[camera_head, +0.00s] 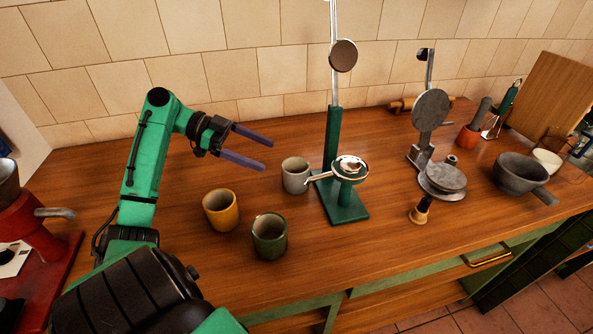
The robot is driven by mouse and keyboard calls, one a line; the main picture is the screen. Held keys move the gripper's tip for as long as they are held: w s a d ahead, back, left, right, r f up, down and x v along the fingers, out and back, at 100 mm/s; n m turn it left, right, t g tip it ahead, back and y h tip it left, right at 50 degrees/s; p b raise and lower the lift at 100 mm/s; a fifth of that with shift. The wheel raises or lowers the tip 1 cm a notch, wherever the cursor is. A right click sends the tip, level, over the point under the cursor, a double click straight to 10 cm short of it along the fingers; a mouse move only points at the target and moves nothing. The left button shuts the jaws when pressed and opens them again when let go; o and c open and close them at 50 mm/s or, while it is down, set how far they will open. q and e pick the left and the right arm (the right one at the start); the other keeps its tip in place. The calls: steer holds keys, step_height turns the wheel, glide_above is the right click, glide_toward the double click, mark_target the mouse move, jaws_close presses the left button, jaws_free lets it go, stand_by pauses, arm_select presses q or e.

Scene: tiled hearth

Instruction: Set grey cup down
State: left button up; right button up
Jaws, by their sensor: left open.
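The grey cup (295,175) stands upright on the wooden counter, just left of the green press stand. My left gripper (269,154) is open and empty, its two purple fingers apart and pointing right. It is in the air behind and to the left of the grey cup in the picture, and I see no finger around the cup. A yellow cup (221,211) and a green cup (269,237) stand upright in front of the grey cup. My right gripper is not in view.
The green stand (345,200) with a metal pan is close right of the grey cup. A metal press (441,180), a dark grey mortar (520,171) and a white bowl (547,161) stand further right. A red machine (35,240) is at left.

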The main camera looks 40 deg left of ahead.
mark_target(308, 166)
arm_select(q)
steer(key=p+x, duration=0.3)
steer(key=x, duration=0.9)
steer(key=shift+w+d+f, duration=0.15)
steer(key=shift+d+f, duration=0.1)
steer(key=shift+d, duration=0.05)
steer(key=shift+d+f, duration=0.1)
steer(key=c, duration=1.5)
steer(key=shift+r, duration=0.5)
steer(key=shift+s+a+r+b, duration=0.1)
steer(key=shift+a+r+b, duration=0.2)
steer(key=shift+r, duration=0.3)
steer(key=shift+s+a+r+b, duration=0.15)
steer(key=shift+a+r+b, duration=0.15)
steer(key=shift+r, duration=0.25)
steer(key=s+a+b, duration=0.1)
steer(key=s+a, duration=0.2)
steer(key=a, duration=0.1)
steer(key=s+a+b, duration=0.1)
steer(key=s+a, duration=0.1)
steer(key=a, duration=0.3)
steer(key=s+a+b, duration=0.1)
steer(key=s+a, duration=0.2)
steer(key=a, duration=0.1)
steer(key=shift+s+a+b, duration=0.25)
steer(key=shift+s+b, duration=0.05)
steer(key=shift+s, duration=0.05)
steer(key=shift+s+a+r, duration=0.1)
steer(key=shift+s+a, duration=0.15)
steer(key=shift+a, duration=0.1)
